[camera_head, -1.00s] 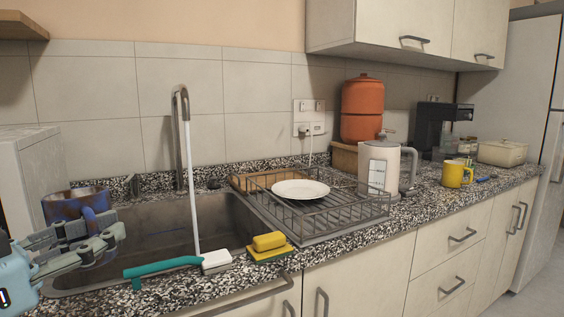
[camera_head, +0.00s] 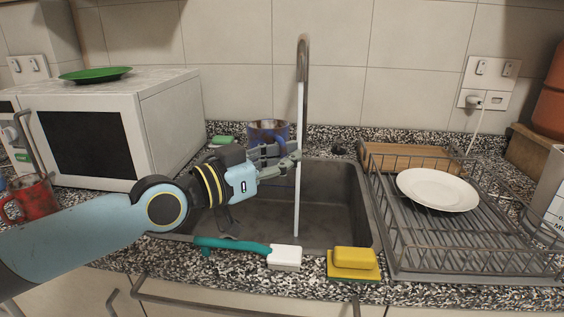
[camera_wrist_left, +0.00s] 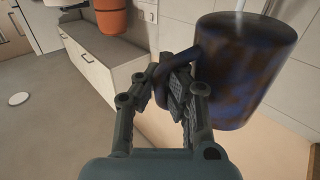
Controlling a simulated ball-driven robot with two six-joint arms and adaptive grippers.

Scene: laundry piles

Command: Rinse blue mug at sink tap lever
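The blue mug (camera_head: 268,131), with brownish stains, is held upright over the back left of the sink (camera_head: 335,185). My left gripper (camera_head: 291,158) is shut on its handle, and the wrist view shows the handle (camera_wrist_left: 168,92) between the fingers beside the mug body (camera_wrist_left: 245,70). The tall tap (camera_head: 303,62) stands behind the sink. A white stream of water (camera_head: 298,200) runs from it into the basin, just right of the mug and close to my fingertips. A small dark fitting (camera_head: 340,149), possibly the lever, sits at the back rim. My right gripper is out of view.
A teal brush (camera_head: 235,245) and a yellow sponge (camera_head: 353,258) lie on the front edge. A dish rack (camera_head: 400,245) with a white plate (camera_head: 437,189) stands right. A microwave (camera_head: 165,115) and a red mug (camera_head: 32,198) are at left.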

